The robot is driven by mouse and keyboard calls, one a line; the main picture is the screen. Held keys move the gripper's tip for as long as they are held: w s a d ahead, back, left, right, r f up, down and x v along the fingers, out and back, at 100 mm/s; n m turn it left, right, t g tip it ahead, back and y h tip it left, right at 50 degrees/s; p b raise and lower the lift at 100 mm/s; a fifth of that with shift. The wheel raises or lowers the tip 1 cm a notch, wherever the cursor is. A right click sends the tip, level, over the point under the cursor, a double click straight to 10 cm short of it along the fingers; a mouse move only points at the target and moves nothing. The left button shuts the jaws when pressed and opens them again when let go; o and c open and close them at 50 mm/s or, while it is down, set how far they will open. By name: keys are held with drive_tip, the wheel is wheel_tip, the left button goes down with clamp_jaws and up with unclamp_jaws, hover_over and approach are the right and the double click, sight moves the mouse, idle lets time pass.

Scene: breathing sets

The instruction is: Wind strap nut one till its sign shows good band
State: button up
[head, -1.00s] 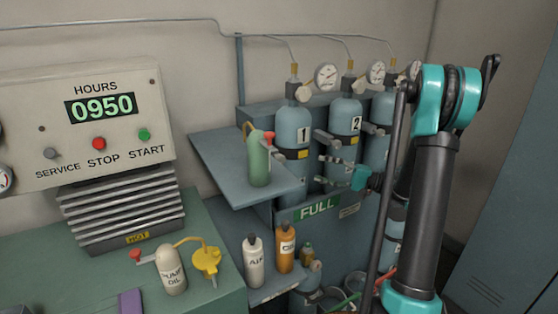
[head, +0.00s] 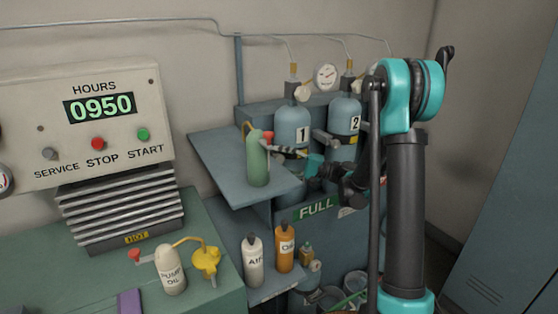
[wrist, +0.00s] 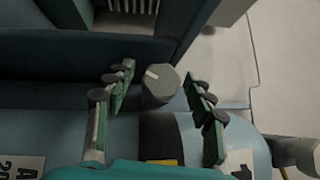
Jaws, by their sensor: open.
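Cylinder 1 (head: 291,120) stands upright in the rack, its lower part mostly hidden behind my gripper and the shelf. A grey round knob with a pale line (wrist: 160,86), apparently the strap nut, shows in the wrist view beside cylinder 1's dark band. My gripper (wrist: 158,78) is open, with one finger on each side of the knob and visible gaps between. In the head view my gripper (head: 284,152) reaches in front of cylinder 1, just right of the green bottle. I cannot make out any band sign for the nut.
A shelf (head: 232,165) with a green bottle (head: 257,160) lies close left of my gripper. Cylinder 2 (head: 345,115) is to the right. A FULL sign (head: 316,208) sits below. White and orange bottles (head: 284,248) stand on the lower shelf.

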drive_tip(key=shift+a, duration=0.1)
drive_tip(key=c, duration=1.2)
drive_tip(key=shift+n+h, duration=1.5)
drive_tip(key=o, duration=1.2)
drive_tip(key=v, duration=1.2)
drive_tip(key=shift+w, duration=0.1)
